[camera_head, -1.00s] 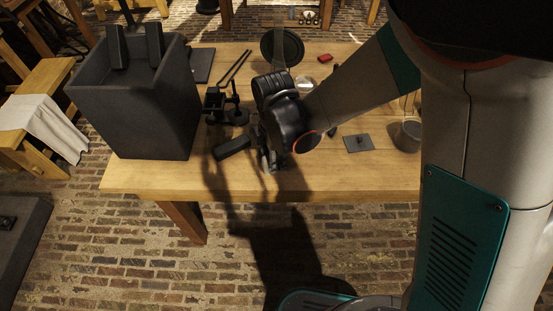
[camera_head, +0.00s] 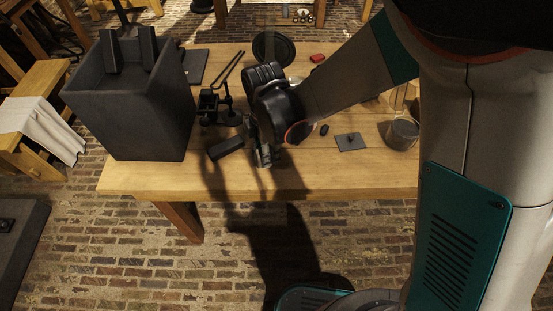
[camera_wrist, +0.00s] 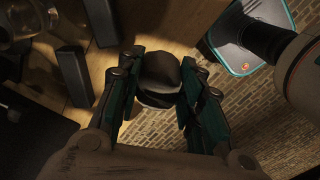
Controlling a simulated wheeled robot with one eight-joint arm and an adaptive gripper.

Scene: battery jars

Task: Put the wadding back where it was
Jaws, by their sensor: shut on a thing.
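My gripper (camera_wrist: 158,92) is shut on a dark, rounded lump with a paler band, which seems to be the wadding (camera_wrist: 158,76). The lump sits between the two fingers in the wrist view. In the head view my gripper (camera_head: 263,156) points down over the front part of the wooden table, just right of a black block (camera_head: 226,148). The held lump is too small and shaded to make out there. My wrist and arm hide part of the table behind the gripper.
A large dark open box (camera_head: 130,115) stands at the table's left. A black stand (camera_head: 222,112), tongs (camera_head: 230,70), a round black dish (camera_head: 273,48) and a red block (camera_head: 317,58) lie behind. A knobbed square plate (camera_head: 351,142) and glass jar (camera_head: 402,133) stand right.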

